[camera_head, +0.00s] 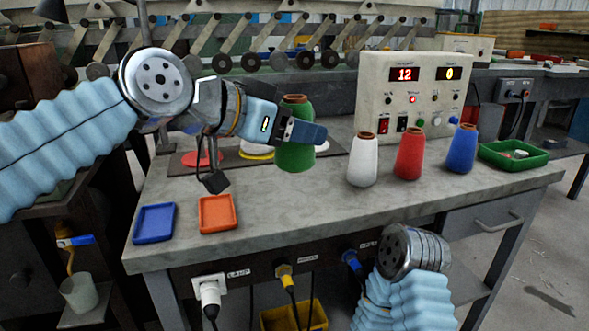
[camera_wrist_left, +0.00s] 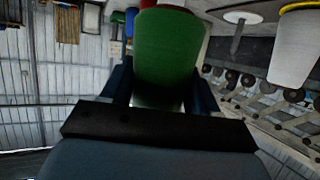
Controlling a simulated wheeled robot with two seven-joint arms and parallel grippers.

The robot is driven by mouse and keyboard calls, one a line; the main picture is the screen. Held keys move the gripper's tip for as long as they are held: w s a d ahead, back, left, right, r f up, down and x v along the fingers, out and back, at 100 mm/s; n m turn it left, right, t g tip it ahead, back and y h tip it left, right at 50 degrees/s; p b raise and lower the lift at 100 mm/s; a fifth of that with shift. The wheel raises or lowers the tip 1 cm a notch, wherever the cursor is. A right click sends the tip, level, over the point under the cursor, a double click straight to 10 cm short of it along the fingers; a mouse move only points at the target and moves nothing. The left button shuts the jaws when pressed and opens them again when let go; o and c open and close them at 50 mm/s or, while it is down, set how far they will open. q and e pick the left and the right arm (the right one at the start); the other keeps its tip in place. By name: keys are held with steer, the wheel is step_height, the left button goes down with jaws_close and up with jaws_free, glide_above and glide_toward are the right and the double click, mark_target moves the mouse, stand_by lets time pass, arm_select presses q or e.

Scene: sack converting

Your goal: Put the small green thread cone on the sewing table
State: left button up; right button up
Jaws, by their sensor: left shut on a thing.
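A green thread cone (camera_head: 296,150) with a brown top is held upright by my left gripper (camera_head: 306,134). The gripper is shut on it, and its fingers cross the cone's middle. In the left wrist view the green cone (camera_wrist_left: 168,55) fills the space between the two dark fingers (camera_wrist_left: 155,90). The sewing table (camera_head: 300,210) is a grey worktop below the cone. I cannot tell whether the cone's base touches anything. My right arm shows at the lower right in the head view, but its gripper is not visible.
White (camera_head: 363,160), red (camera_head: 409,154) and blue (camera_head: 462,149) cones stand right of the held cone, before a control box (camera_head: 409,75). A green tray (camera_head: 513,156) is at far right. Blue (camera_head: 154,223) and orange (camera_head: 217,213) trays lie front left. The front middle worktop is clear.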

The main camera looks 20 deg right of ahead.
arm_select(q)
steer(key=w+f, duration=0.2)
steer(key=f, duration=0.1)
steer(key=w+d+f, duration=0.1)
steer(key=w+f, duration=0.1)
steer(key=f, duration=0.1)
steer(key=w+d+f+b, duration=0.1)
steer(key=w+f, duration=0.2)
steer(key=f, duration=0.1)
steer(key=shift+w, duration=0.1)
